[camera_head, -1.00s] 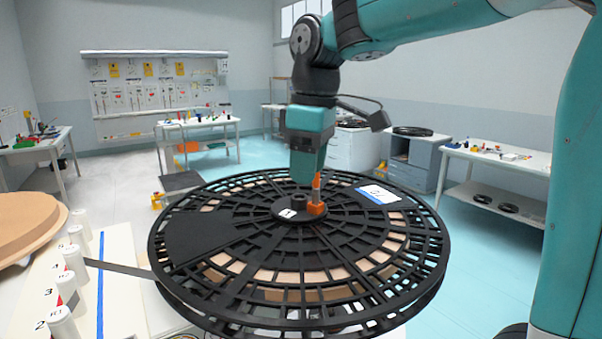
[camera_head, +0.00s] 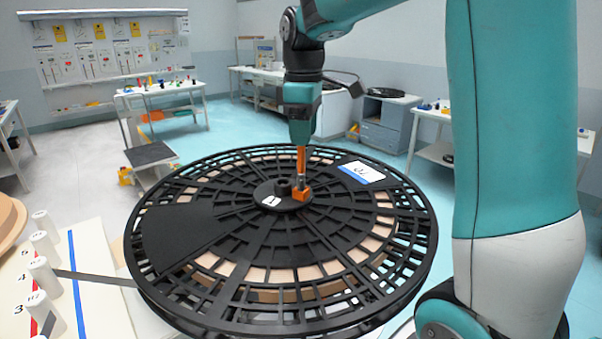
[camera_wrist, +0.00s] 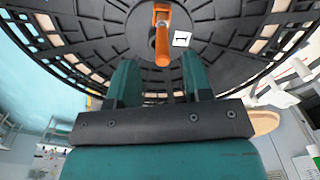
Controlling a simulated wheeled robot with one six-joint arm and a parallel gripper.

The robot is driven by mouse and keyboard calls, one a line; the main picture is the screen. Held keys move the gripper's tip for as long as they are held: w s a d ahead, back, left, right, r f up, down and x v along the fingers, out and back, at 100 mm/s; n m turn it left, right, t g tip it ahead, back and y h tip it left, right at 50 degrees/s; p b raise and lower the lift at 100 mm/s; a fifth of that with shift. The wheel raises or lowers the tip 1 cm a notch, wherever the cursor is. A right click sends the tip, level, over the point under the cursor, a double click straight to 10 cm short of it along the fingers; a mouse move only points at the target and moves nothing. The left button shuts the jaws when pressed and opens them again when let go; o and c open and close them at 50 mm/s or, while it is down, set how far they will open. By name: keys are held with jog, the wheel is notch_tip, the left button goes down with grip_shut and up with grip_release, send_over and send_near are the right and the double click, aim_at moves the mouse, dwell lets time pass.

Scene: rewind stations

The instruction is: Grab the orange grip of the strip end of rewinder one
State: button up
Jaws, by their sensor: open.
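A large black flat reel (camera_head: 215,285) with a hub tag reading 1 (camera_head: 271,201) fills the middle of the head view. An orange piece on the hub has a flat orange arm (camera_head: 302,194) and an upright orange handle (camera_head: 301,160). The handle also shows in the wrist view (camera_wrist: 162,48). A dark strip (camera_head: 95,277) runs out left from the reel towards numbered posts; I see no orange grip on it, and its end is hidden. My gripper (camera_head: 302,145) points down just above the handle. In the wrist view my gripper (camera_wrist: 160,75) is open and empty.
White numbered posts (camera_head: 44,276) stand on a white board (camera_head: 98,255) at the left. A brown round piece (camera_head: 8,225) is at the left edge. Work tables (camera_head: 165,92) and a grey cabinet (camera_head: 385,123) stand behind. Free floor lies between them and the reel.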

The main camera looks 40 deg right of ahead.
aim_at(301, 157)
jog(key=shift+w+a+f+p, duration=0.1)
jog(key=shift+f+p, duration=0.45)
jog(key=shift+f, duration=0.95)
jog(key=shift+a+f+p, duration=0.1)
jog(key=shift+f+p, duration=0.45)
jog(key=shift+f, duration=0.95)
grip_shut()
